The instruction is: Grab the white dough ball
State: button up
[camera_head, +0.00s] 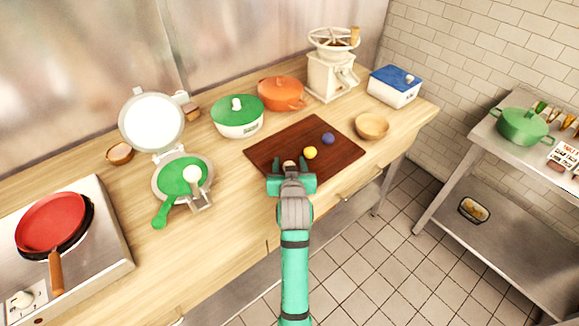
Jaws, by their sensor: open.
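A pale, whitish ball (289,164), which looks like the white dough ball, shows at the near left part of the dark red-brown board (338,151). My gripper (289,162) is open over the near edge of the board. Its two green fingers appear on either side of the pale ball. The gripper body hides the ball's lower part, and I cannot tell whether the fingers touch it. A yellow ball (310,152) and a dark blue ball (328,138) lie further right on the board.
Left of the board, an open press (152,122) holds a green piece with a white knob (193,174). A green-lidded pot (237,117), an orange pot (282,94) and a grinder (331,70) stand behind. A wooden bowl (371,126) is to the right.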

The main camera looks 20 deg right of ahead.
jog(key=shift+a, duration=0.15)
jog(key=c, duration=1.1)
jog(key=shift+c, duration=0.2)
